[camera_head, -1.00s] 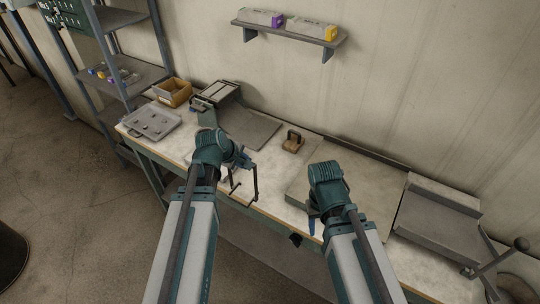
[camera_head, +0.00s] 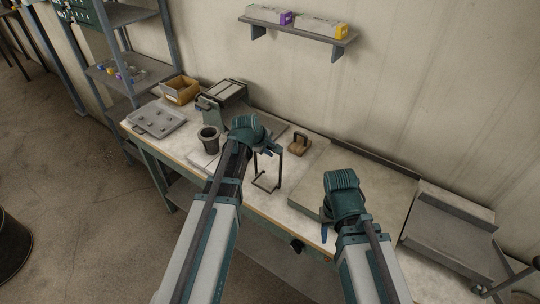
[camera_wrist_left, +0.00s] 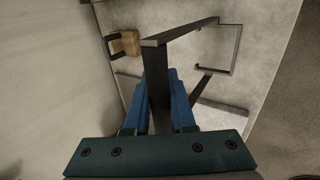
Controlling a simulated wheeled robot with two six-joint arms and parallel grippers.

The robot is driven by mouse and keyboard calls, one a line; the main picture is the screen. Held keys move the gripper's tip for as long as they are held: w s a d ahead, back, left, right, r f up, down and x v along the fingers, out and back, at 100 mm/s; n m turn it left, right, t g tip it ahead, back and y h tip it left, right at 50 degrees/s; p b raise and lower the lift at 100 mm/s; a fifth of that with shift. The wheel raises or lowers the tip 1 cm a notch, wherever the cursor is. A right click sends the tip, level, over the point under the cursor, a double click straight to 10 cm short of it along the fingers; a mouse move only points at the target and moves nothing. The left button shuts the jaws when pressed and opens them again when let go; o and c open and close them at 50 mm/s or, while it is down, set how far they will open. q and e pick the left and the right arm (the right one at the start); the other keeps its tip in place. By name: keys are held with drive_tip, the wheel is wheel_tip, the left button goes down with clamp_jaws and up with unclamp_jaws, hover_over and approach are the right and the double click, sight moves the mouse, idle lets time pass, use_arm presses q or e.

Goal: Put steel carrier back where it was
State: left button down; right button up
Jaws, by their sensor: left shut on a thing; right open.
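The steel carrier (camera_head: 281,170) is a thin dark open frame. My left gripper (camera_head: 274,150) is shut on its upper part, and the frame hangs down over the front of the bench. In the left wrist view a dark bar of the carrier (camera_wrist_left: 158,85) sits between the blue fingers, and its bent frame extends to the upper right. I cannot tell whether its lower end touches the bench. My right gripper (camera_head: 325,232) is open and empty near the bench's front edge, partly hidden by its own wrist.
A dark cup (camera_head: 209,142) stands left of my left gripper. Behind are a grey box-like device (camera_head: 222,92), a cardboard box (camera_head: 181,90) and a tray (camera_head: 157,120). A wooden block with a dark handle (camera_head: 300,145) stands right of the carrier. A grey board (camera_head: 385,185) lies to the right.

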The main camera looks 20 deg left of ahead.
use_arm(q)
drive_tip(key=shift+a+f, duration=0.1)
drive_tip(key=shift+f, duration=0.5)
use_arm(e)
drive_tip(key=shift+a+f, duration=0.2)
drive_tip(key=shift+f, duration=0.45)
use_arm(q)
drive_tip(key=shift+f+b, duration=0.25)
drive_tip(key=shift+b, duration=0.1)
drive_tip(key=c, duration=0.8)
unclamp_jaws()
drive_tip(key=shift+r, duration=0.1)
drive_tip(key=shift+o, duration=0.2)
drive_tip(key=shift+r, duration=0.2)
